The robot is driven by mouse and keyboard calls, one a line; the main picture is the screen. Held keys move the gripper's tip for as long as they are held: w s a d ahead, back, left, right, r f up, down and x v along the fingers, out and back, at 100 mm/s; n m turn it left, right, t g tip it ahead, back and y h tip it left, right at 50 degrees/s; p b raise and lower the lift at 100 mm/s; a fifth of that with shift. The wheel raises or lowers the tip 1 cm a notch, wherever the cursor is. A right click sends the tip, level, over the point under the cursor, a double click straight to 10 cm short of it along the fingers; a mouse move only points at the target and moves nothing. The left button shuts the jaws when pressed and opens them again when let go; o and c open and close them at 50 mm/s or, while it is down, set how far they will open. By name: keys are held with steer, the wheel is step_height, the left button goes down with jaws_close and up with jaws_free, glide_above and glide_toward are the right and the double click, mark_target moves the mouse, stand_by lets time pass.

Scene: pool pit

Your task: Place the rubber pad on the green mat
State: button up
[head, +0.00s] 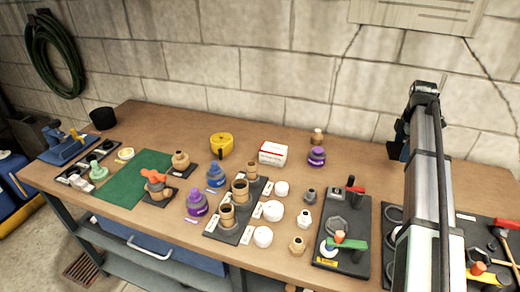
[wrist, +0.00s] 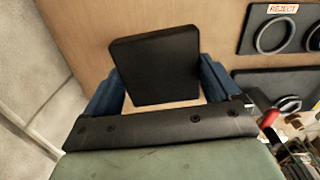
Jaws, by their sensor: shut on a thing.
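The rubber pad (wrist: 153,62) is a black, flat, rounded rectangle in the wrist view. My gripper (wrist: 161,78) is shut on it, with a blue finger against each side. In the head view my gripper (head: 394,150) is at the right rear of the bench, near the wall, and the pad cannot be made out there. The green mat (head: 128,186) lies flat at the left of the bench in the head view, far from my gripper. An orange-topped fitting on a dark base stands at its front right edge.
Between gripper and mat stand a black tray (head: 245,228) with brass cylinders, purple bottles (head: 197,205), white jars (head: 273,211) and a valve board (head: 327,258). A yellow tape measure (head: 221,144) and a white box (head: 272,153) sit behind. A panel labelled REJECT (wrist: 255,40) is beside the pad.

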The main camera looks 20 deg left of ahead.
steer(key=a+n, duration=0.8)
steer(key=a, duration=3.8)
steer(key=s+a+n, duration=0.3)
steer(key=s+a, duration=0.6)
steer(key=a, duration=0.5)
steer(key=s+a+n, duration=0.3)
steer(key=s+a, duration=0.6)
steer(key=a, duration=0.5)
steer(key=s+a+n, duration=0.3)
steer(key=s+a, duration=0.5)
steer(key=a, duration=0.7)
steer(key=shift+s+d+f, duration=0.1)
steer(key=shift+d+f, duration=0.05)
steer(key=shift+f, duration=2.25)
steer(key=shift+s+d+f, duration=0.1)
steer(key=shift+f, duration=2.25)
steer(key=shift+f, duration=0.1)
steer(key=o, duration=0.9)
